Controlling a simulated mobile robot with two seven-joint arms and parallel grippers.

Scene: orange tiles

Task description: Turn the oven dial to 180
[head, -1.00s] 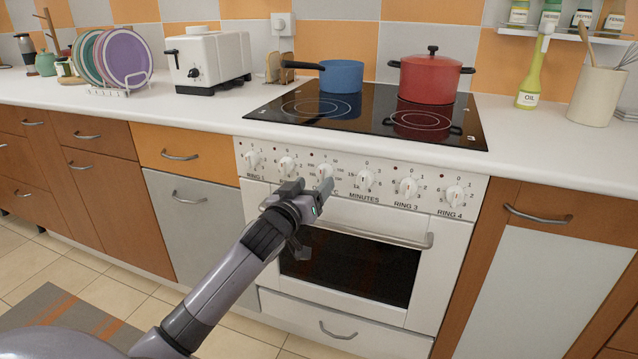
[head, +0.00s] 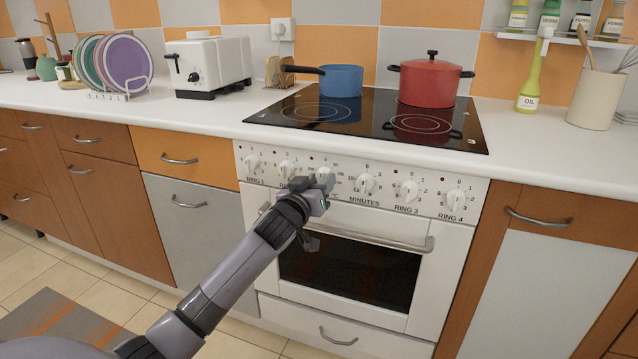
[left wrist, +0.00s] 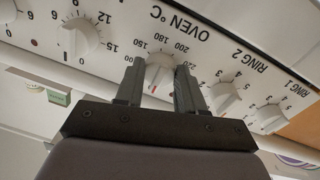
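The oven dial (head: 325,173) is the white knob third from the left on the oven's control panel, partly covered by my left gripper in the head view. In the left wrist view, the dial (left wrist: 159,72) appears upside down between my left gripper's two fingers (left wrist: 160,88). The fingers stand apart, one on each side of the dial; I cannot tell whether they touch it. A red mark shows on the dial's lower side in that picture, opposite the printed 180. My left gripper (head: 318,184) is at the panel in the head view. My right gripper is not in view.
The minutes dial (head: 366,184) and the ring 2 dial (head: 286,168) sit close on either side. The oven door handle (head: 385,238) runs just below. A blue pan (head: 341,80) and a red pot (head: 430,82) stand on the hob above.

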